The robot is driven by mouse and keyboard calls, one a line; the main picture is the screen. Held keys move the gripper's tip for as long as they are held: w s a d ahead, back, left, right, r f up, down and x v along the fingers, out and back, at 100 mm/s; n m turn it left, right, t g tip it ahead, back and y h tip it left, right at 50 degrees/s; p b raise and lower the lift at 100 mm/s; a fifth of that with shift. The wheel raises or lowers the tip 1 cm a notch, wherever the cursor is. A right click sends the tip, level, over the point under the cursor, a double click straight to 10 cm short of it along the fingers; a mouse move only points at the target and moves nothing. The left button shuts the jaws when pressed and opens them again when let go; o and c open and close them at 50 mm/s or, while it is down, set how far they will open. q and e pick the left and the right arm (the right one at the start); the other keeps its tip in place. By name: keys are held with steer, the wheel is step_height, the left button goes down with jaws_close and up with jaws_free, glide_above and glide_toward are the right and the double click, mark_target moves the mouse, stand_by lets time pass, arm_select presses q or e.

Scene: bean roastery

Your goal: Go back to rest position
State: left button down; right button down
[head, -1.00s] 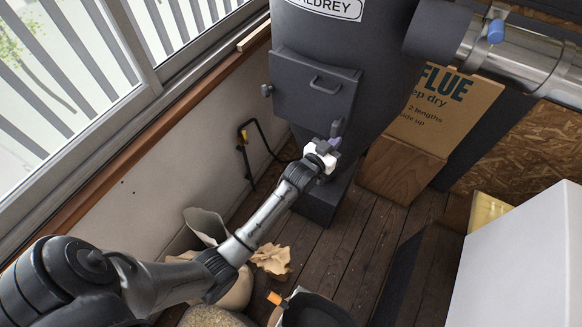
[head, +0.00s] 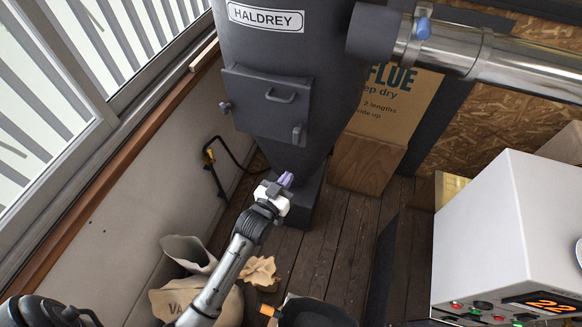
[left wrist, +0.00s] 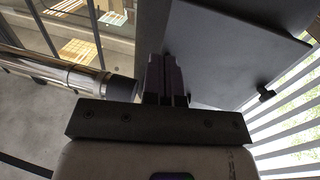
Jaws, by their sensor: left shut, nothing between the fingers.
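My left gripper (head: 285,181) is shut and empty, its purple-grey fingertips together. In the head view it is in front of the lower part of the dark grey HALDREY machine (head: 330,60), below its hatch door. I cannot tell from the head view whether the fingers touch the machine. In the left wrist view the shut fingers (left wrist: 163,78) show with the dark hatch door (left wrist: 230,60) beyond them. The hatch door (head: 265,105) looks closed in the head view, with a handle and a latch on it. My right gripper is not in view.
A white box-shaped device (head: 480,230) with a lit orange display stands at the right. A FLUE carton (head: 395,105) leans behind the machine. Sacks (head: 170,295), crumpled paper (head: 258,270) and a black bucket (head: 310,312) are below. A window (head: 60,60) lines the left; plank floor (head: 345,235) is open at centre.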

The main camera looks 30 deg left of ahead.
arm_select(q)
steer(key=shift+s+d, duration=0.3)
steer(key=shift+s, duration=0.65)
step_height(320, 180, down, 5)
steer(key=s+g, duration=0.2)
steer(key=g, duration=0.4)
steer(key=s+d+f+m+g+h, duration=0.2)
steer(key=s+g, duration=0.7)
steer(key=s, duration=1.8)
step_height(320, 180, up, 15)
steer(key=w+d+p, duration=0.1)
steer(key=p, duration=1.3)
steer(key=shift+d+m+t+y+p, duration=0.3)
steer(key=shift+d+m+p, duration=0.1)
